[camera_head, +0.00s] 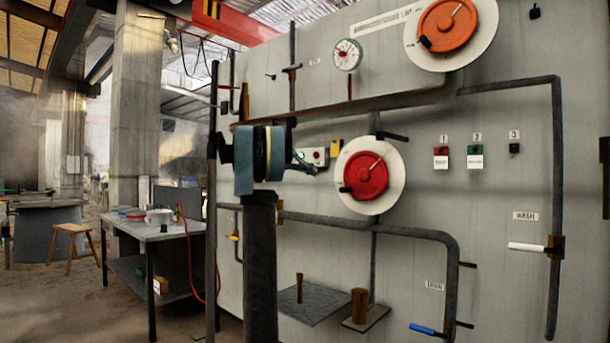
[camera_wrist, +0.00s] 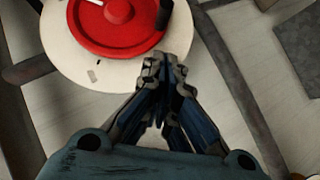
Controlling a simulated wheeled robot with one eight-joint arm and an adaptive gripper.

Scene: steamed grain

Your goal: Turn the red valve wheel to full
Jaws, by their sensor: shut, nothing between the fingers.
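The red valve wheel (camera_head: 366,180) is on a round white dial plate (camera_head: 396,186) on the grey panel. A pale pointer line on it points up and right, and a black handle sticks out at its lower left. In the wrist view the red wheel (camera_wrist: 112,38) fills the top left, with its black handle (camera_wrist: 164,14) at its right edge. My gripper (camera_head: 312,168) is left of the wheel in the head view. In the wrist view my gripper (camera_wrist: 164,72) is shut and empty, its fingertips over the dial plate's edge, below the handle. I see no contact with the handle.
An orange wheel (camera_head: 447,30) on a larger white plate is above right. Grey pipes (camera_head: 420,233) run around the red wheel's dial. A small box with buttons (camera_head: 316,156) is just left of the dial. A work table (camera_head: 150,232) stands at left.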

